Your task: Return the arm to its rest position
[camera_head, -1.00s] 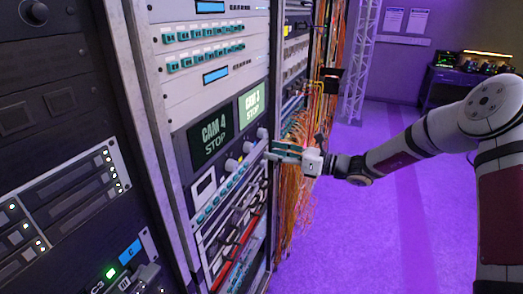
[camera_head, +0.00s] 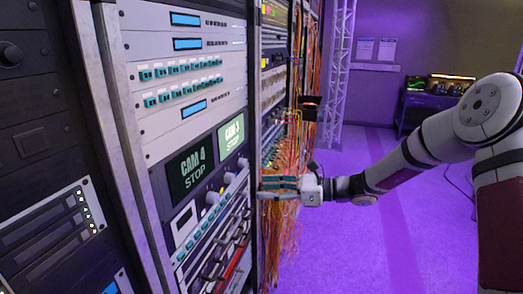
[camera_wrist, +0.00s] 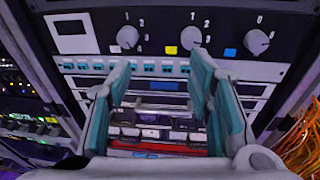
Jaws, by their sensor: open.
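My gripper (camera_head: 277,187) reaches in from the right in the head view, with its teal-padded fingers pointing left toward the equipment rack (camera_head: 120,150). In the wrist view my gripper (camera_wrist: 165,85) is open, its two fingers apart with nothing between them. Beyond the fingers are grey rotary knobs (camera_wrist: 128,37) and a row of small teal buttons (camera_wrist: 150,69). My gripper looks apart from the rack front, though the exact gap is hard to tell.
Two screens reading CAM 4 STOP (camera_head: 190,172) and CAM 3 STOP (camera_head: 232,135) sit above the knobs. Orange cables (camera_head: 280,235) hang just behind my gripper. A truss (camera_head: 337,75) stands further back. Purple floor (camera_head: 400,235) is clear to the right.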

